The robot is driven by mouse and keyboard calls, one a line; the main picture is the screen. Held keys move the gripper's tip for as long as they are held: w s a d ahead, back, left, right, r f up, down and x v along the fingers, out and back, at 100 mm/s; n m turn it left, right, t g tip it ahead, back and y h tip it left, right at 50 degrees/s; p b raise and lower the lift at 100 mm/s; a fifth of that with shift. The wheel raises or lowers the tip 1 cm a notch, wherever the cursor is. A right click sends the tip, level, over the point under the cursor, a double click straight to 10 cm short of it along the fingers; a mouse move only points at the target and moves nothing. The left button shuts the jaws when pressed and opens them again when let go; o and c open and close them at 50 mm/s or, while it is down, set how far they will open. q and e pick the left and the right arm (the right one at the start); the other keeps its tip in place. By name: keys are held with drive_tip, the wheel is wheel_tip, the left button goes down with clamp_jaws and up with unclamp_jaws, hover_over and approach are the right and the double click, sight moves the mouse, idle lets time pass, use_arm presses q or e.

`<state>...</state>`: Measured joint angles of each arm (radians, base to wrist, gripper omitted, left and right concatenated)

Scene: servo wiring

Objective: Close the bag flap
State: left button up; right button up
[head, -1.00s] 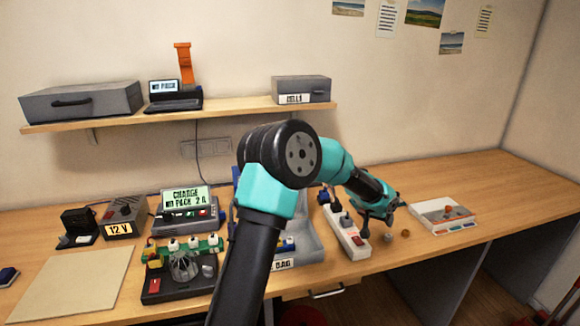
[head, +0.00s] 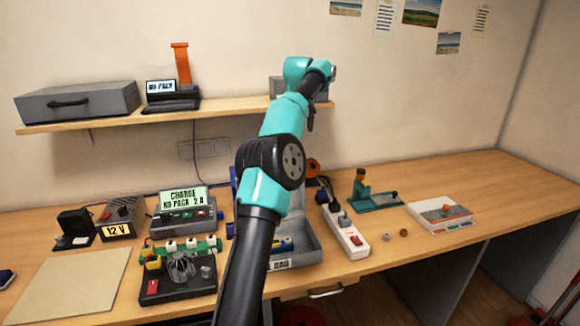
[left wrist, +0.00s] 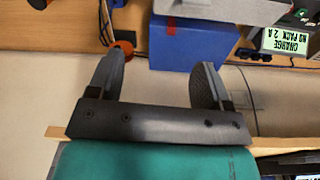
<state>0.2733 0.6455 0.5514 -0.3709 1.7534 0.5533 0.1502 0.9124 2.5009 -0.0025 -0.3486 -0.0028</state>
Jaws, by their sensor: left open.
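The bag is a grey open tray (head: 308,243) with a "BAG" label on its front, half hidden behind my arm in the head view. Its blue flap (left wrist: 190,45) stands raised at the back. In the head view only a blue sliver (head: 234,176) of it shows beside my arm. My left gripper (head: 310,122) is up near the shelf, above and behind the bag. In the left wrist view its two fingers (left wrist: 160,85) are apart with nothing between them, and the blue flap lies beyond them, apart from them.
A shelf (head: 150,119) holds a grey case, a small display unit and a box behind my gripper. A charger (head: 185,205) and switch board (head: 180,275) are left of the bag. A power strip (head: 345,230), teal stand (head: 375,200) and white tray (head: 440,215) are right.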

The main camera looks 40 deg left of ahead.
use_arm(q)
drive_tip(key=s+a+r+n, duration=0.1)
drive_tip(key=s+r, duration=0.3)
drive_tip(key=shift+s+a+g+h, duration=0.25)
drive_tip(key=shift+s+g+h, duration=0.05)
drive_tip(key=shift+s+g, duration=0.1)
drive_tip(key=shift+f, duration=0.2)
drive_tip(key=shift+f, duration=8.55)
drive_tip(key=c, duration=1.3)
drive_tip(key=shift+w, duration=0.1)
drive_tip(key=shift+d, duration=0.15)
